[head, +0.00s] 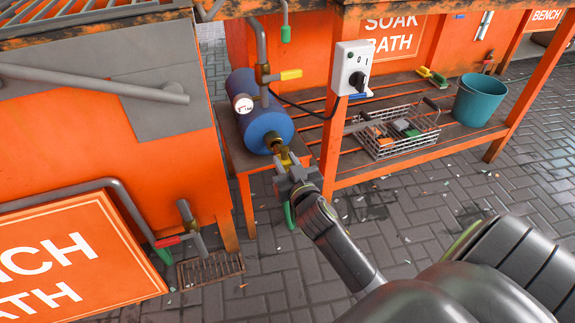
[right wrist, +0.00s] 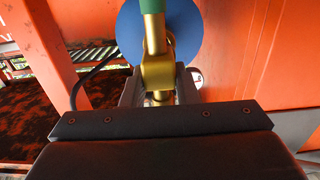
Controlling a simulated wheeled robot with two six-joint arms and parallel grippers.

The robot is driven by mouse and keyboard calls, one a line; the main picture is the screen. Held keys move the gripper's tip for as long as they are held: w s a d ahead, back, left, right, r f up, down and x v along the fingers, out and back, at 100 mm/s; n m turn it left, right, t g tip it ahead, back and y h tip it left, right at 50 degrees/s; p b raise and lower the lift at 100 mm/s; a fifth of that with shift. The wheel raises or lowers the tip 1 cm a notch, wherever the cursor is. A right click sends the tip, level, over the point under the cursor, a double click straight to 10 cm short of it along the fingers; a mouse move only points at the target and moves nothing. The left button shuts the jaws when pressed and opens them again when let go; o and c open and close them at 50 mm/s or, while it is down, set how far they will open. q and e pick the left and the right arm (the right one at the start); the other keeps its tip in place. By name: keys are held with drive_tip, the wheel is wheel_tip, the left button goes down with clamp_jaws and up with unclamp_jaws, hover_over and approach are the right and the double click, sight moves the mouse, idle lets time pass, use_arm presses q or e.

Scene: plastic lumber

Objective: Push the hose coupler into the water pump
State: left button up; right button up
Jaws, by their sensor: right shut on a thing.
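The water pump (head: 262,122) is a blue cylinder with a round white gauge, on an orange stand. A brass fitting (head: 275,142) sticks out of its near end. My right gripper (head: 291,170) is shut on the brass hose coupler (head: 287,159), right in front of that fitting. I cannot tell whether coupler and fitting touch. A green piece (head: 288,215) shows below the gripper. In the right wrist view the brass coupler (right wrist: 157,75) sits between the fingers, with a green part at the top and the blue pump (right wrist: 187,25) behind. My left gripper is not in view.
A white switch box (head: 351,68) is on the bench post to the right. A wire basket (head: 395,130) and teal bucket (head: 479,100) stand on the lower shelf. An orange tank (head: 150,130) is close on the left. The paved floor in front is mostly clear.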

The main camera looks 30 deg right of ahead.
drive_tip(key=shift+b+x, duration=0.3)
drive_tip(key=shift+x, duration=1.15)
idle(0.9)
drive_tip(key=shift+w+d+r, duration=0.15)
drive_tip(key=shift+w, duration=0.5)
drive_tip(key=o, duration=1.1)
drive_tip(key=shift+o, duration=0.6)
drive_tip(key=o, duration=0.4)
drive_tip(key=shift+p+v, duration=0.55)
drive_tip(key=shift+v, duration=3)
